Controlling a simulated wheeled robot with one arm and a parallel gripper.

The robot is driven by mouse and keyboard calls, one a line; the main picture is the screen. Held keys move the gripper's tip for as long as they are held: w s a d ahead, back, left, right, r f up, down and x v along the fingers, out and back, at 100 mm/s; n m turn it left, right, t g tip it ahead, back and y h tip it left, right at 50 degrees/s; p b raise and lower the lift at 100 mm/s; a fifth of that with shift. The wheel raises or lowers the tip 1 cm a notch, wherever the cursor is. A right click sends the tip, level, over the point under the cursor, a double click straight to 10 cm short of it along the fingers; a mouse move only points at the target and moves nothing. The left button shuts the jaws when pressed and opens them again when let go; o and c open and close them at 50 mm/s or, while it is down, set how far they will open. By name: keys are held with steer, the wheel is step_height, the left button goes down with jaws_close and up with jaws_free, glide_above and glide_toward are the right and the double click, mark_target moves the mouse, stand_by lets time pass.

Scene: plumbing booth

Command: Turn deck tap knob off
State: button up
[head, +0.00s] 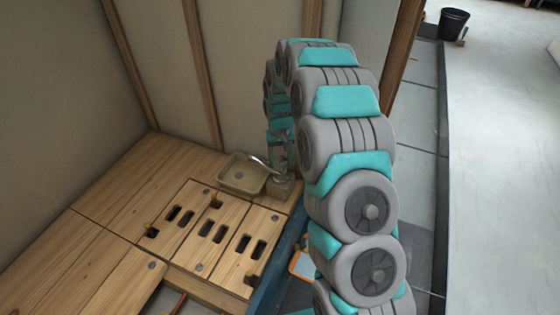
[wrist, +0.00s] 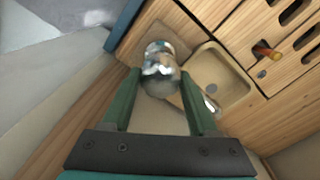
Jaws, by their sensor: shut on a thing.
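The deck tap's shiny chrome knob (wrist: 160,58) is between the fingertips of my gripper (wrist: 160,76) in the wrist view. The two green fingers are shut on its sides. The tap's chrome spout (wrist: 208,104) shows partly behind the right finger, over a small beige basin (wrist: 215,72). In the head view my gripper (head: 280,150) is above the tap from the back right. The spout (head: 262,163) reaches left over the basin (head: 228,181). The knob is hard to make out there, and the fingertips are too small to judge.
The tap stands on a wooden block (head: 283,190) at the right end of the wooden deck (head: 90,220). Slotted panels (head: 212,238) lie in front of the basin. Walls stand behind. A black bucket (head: 453,23) stands far right on open grey floor.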

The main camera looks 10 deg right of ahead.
mark_target(281, 158)
steer(key=shift+m, duration=2.1)
steer(key=o, duration=1.4)
steer(key=shift+r, duration=3.85)
